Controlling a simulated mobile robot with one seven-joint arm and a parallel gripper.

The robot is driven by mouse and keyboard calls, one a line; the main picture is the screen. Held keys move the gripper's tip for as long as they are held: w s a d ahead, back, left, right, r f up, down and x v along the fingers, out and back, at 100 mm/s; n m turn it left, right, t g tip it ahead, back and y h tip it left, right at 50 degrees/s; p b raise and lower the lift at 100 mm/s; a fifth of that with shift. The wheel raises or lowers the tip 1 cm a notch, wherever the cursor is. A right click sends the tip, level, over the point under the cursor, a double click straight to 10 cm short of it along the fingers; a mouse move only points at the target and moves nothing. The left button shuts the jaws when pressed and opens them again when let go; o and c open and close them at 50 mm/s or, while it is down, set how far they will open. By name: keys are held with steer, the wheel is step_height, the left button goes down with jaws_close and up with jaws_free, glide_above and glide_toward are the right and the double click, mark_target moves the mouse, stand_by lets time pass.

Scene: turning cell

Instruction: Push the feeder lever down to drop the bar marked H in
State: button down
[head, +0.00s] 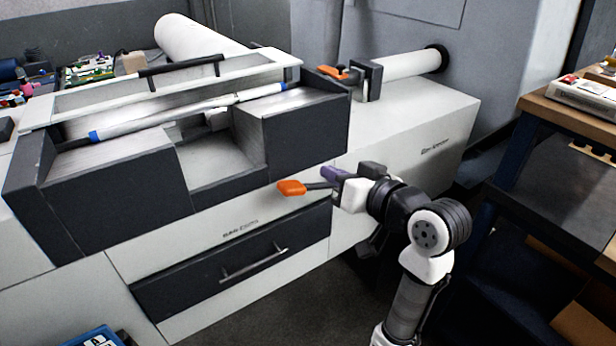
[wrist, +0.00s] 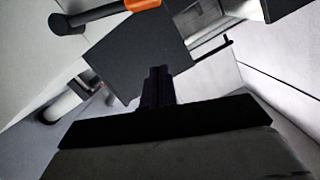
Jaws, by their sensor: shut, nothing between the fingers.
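The feeder lever has an orange handle (head: 291,187) on a dark rod at the front of the feeder, below its right-hand dark block. The handle points left, roughly level. It also shows at the top edge of the wrist view (wrist: 143,4). My gripper (head: 331,174) is shut and empty, just right of the handle, partly covering the rod's right end. In the wrist view its fingers (wrist: 157,86) show apart from the handle; contact with the rod cannot be told. A pale bar with blue ends (head: 165,119) lies across the feeder top. No H is readable.
A dark drawer with a handle (head: 253,263) is below the lever. A second orange-handled clamp (head: 340,73) sits by the white tube (head: 410,64) behind. A shelf unit (head: 540,110) stands at right. Open floor lies in front of the machine.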

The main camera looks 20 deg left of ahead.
steer(key=d, duration=0.1)
steer(key=p, duration=0.4)
glide_above(301, 184)
steer(key=s+d, duration=0.2)
step_height(301, 184, down, 3)
steer(key=shift+s+a+f, duration=0.15)
steer(key=shift+f, duration=0.5)
steer(key=shift+s+a+f, duration=0.2)
steer(key=shift+f, duration=0.4)
steer(key=shift+s+a+f, duration=0.15)
steer(key=shift+f, duration=0.5)
steer(key=shift+f, duration=0.15)
